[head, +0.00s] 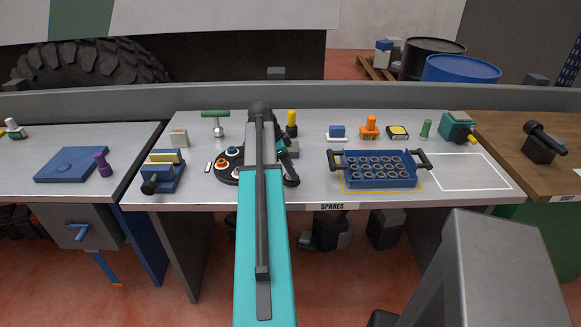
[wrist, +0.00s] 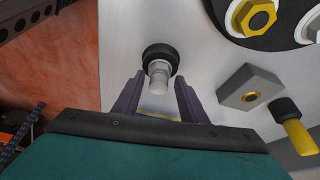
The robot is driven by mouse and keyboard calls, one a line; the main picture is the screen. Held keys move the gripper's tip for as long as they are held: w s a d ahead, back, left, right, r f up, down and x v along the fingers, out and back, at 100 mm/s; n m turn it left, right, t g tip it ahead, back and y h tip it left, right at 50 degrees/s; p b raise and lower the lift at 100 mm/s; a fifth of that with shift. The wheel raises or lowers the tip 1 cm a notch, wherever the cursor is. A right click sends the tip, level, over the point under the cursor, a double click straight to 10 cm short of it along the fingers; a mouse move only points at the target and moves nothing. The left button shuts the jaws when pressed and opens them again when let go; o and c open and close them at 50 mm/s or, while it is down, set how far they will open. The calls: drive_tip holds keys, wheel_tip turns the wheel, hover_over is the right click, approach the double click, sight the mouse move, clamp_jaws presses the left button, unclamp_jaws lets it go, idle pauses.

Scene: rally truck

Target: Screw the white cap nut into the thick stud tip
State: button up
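My gripper (wrist: 160,82) points down at the bench, its dark fingers apart on either side of a pale cylindrical piece (wrist: 159,76). Gaps show between the fingers and this piece. It stands up from a round black base (wrist: 161,56) near the fingertips; whether they touch the base I cannot tell. I also cannot tell if the pale piece is the white cap nut, the stud tip or both together. In the head view my arm hides most of the gripper. A black disc (head: 228,178) with coloured nuts lies left of the arm.
The wrist view shows a yellow hex nut (wrist: 256,17), a grey block (wrist: 250,90) and a yellow-and-black cylinder (wrist: 297,130) at the right. A blue tray (head: 381,182) sits right of my arm, and a blue vise (head: 163,172) sits left. A white-outlined area (head: 470,171) is clear.

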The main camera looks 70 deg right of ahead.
drive_tip(key=shift+n, duration=0.8)
drive_tip(key=shift+h, duration=0.3)
drive_tip(key=shift+n+t, duration=0.5)
drive_tip(key=shift+n, duration=0.4)
drive_tip(key=shift+n+h, duration=0.3)
drive_tip(key=shift+n, duration=0.5)
drive_tip(key=c, duration=0.7)
